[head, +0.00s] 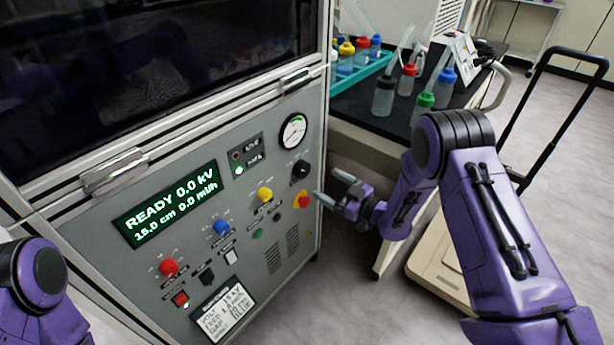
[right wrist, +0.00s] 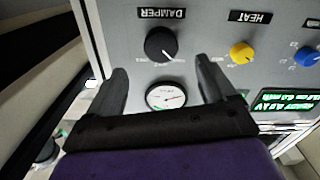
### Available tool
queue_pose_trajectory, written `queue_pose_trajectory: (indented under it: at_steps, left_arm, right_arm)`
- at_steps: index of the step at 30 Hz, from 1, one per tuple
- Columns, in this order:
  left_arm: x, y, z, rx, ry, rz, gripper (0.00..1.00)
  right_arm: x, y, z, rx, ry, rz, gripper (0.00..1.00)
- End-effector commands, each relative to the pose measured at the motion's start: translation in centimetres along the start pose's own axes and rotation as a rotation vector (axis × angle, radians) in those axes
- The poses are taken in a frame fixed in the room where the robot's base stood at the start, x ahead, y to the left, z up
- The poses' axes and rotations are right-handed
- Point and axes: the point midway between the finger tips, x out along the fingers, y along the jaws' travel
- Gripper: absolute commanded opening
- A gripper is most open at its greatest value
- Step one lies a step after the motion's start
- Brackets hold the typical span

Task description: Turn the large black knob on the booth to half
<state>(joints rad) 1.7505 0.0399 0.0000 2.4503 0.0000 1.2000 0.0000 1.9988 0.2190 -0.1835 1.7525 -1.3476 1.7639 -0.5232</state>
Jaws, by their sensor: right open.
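The large black knob (head: 301,169) is on the right side of the booth's grey front panel (head: 150,262), below the round gauge. In the right wrist view the knob (right wrist: 160,43) sits by a DAMPER label, with a pale pointer mark toward its lower right. My right gripper (head: 330,187) is open and empty, just right of the panel's edge. In the right wrist view its fingers (right wrist: 160,72) are apart, with the knob showing beyond and between them, not gripped. Only part of my left arm shows at the left edge; its gripper is out of view.
A yellow knob (head: 265,194), a blue knob (head: 221,228), a red knob (head: 169,267) and a red-and-yellow button (head: 302,201) share the panel. The gauge (head: 293,131) is above the black knob. A black bench (head: 395,125) with bottles stands behind my right arm.

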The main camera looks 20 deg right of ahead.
Motion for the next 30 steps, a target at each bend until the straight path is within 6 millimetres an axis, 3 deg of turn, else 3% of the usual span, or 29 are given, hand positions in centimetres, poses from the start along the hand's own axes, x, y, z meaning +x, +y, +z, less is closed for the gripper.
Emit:
queue_pose_trajectory:
  at_steps: [6,10,15,22,23,27,30]
  left_arm:
    - [-0.1,0.0,0.0,0.0,0.0,0.0,0.56]
    - [0.0,0.0,0.0,0.0,0.0,0.0,0.56]
    - [0.0,0.0,0.0,0.0,0.0,0.0,0.56]
    - [0.0,0.0,0.0,0.0,0.0,0.0,0.56]
    - [0.0,0.0,0.0,0.0,0.0,0.0,0.56]
    - [0.0,0.0,0.0,0.0,0.0,0.0,0.56]
    - [0.0,0.0,0.0,0.0,0.0,0.0,0.56]
  right_arm:
    - [5.1,-0.2,0.0,0.0,0.0,-0.003,0.84]
    - [7.4,-0.1,0.1,0.002,-0.001,-0.002,0.84]
    - [8.8,-0.1,0.1,0.004,-0.003,0.0,0.84]
    - [8.9,-0.1,0.1,0.005,-0.004,0.001,0.84]
    - [8.9,-0.1,0.1,0.005,-0.004,0.001,0.78]
    - [8.9,-0.1,0.1,0.005,-0.004,0.001,0.32]
    - [8.9,-0.1,0.1,0.005,-0.004,0.001,0.28]
